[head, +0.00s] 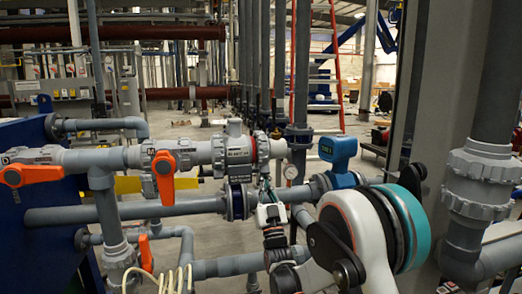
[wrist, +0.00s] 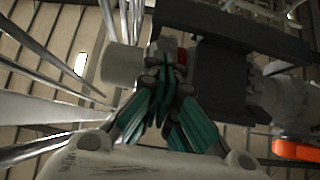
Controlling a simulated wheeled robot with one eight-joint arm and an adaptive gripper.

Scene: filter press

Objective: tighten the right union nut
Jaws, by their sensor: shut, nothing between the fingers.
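A ribbed grey collar (head: 261,147), which looks like the right union nut, sits at the right end of a grey pipe fitting (head: 237,150). A red ring and a white end piece (head: 278,149) lie just right of it. My gripper (head: 264,176) points up from below, close under the collar. In the wrist view my gripper (wrist: 163,85) has its teal fingers drawn together with nothing between them.
Valves with orange handles (head: 165,172) stand left on the same pipe line. A lower grey pipe (head: 130,212) runs behind my gripper. A thick pipe (head: 483,180) stands far right.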

